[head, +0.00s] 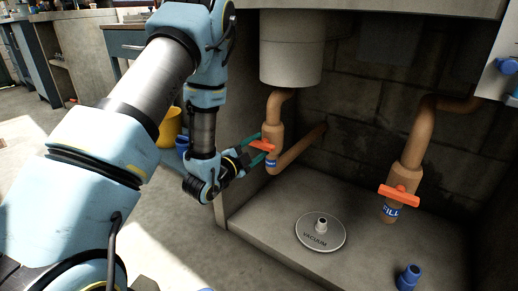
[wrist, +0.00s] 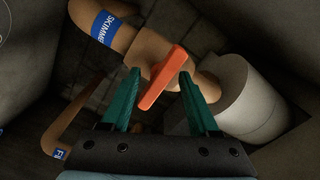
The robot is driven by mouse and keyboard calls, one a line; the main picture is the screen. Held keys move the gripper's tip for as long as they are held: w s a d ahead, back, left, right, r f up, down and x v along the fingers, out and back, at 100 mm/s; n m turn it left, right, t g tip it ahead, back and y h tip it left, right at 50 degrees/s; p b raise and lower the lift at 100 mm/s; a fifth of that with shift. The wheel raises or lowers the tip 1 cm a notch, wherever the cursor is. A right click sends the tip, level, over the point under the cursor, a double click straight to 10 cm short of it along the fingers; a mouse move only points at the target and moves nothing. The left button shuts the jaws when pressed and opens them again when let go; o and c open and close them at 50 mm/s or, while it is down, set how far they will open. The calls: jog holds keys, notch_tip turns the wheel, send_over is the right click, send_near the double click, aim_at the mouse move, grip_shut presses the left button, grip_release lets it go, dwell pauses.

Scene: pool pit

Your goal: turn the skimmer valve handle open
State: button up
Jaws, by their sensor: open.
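The skimmer valve's orange bar handle (head: 262,145) sits on a tan pipe under a pale cylinder at the left of the pit. In the wrist view the handle (wrist: 164,78) lies tilted between the two green fingers. The pipe beside it bears a blue label (wrist: 105,28) reading "SKIMME", cut short by the curve. My gripper (head: 258,151) reaches the handle from the left. In the wrist view my gripper (wrist: 161,82) is open, with one finger on each side of the handle. A small gap shows on the right; contact on the left cannot be told.
A second orange handle (head: 399,195) sits on a pipe labelled "FILL" at the right. A round "VACUUM" plate (head: 320,233) and a blue fitting (head: 408,277) are on the pit floor. The pale cylinder (head: 291,48) hangs above the skimmer valve. A yellow bucket (head: 169,127) stands outside the pit.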

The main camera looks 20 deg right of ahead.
jog(key=shift+w+d, duration=0.15)
jog(key=shift+d, duration=0.2)
jog(key=shift+c, duration=0.3)
